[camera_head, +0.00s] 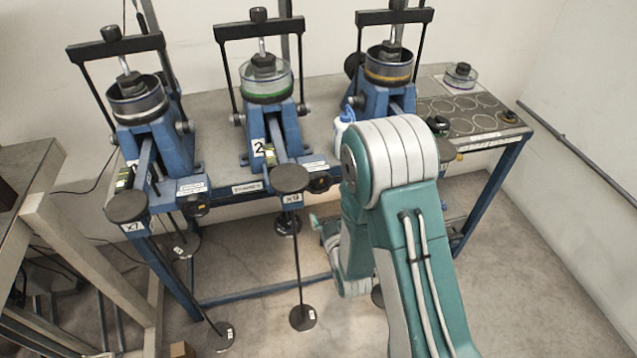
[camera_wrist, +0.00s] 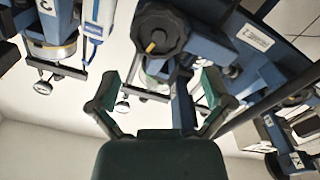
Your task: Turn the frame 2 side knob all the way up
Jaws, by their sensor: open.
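Frame 2 (camera_head: 275,130) is the middle blue lever frame in the head view, with a "2" label and a green-banded cup. Its black side knob (camera_head: 319,182) sits low on its right side. In the wrist view, which looks tilted over, a round black knob (camera_wrist: 160,30) with a yellow mark shows near the top; the green-banded cup behind it suggests it is frame 2's. My gripper (camera_wrist: 160,88) is open with nothing between its fingers, and the knob appears beyond the fingertips. In the head view my arm hides most of the gripper.
Frame 1 (camera_head: 160,145) stands left and the orange-banded frame 3 (camera_head: 372,97) stands right, partly behind my arm. Hanging rods with round weights (camera_head: 303,317) hang below the bench. A wooden table (camera_head: 75,235) stands at the left. Open floor lies at the lower right.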

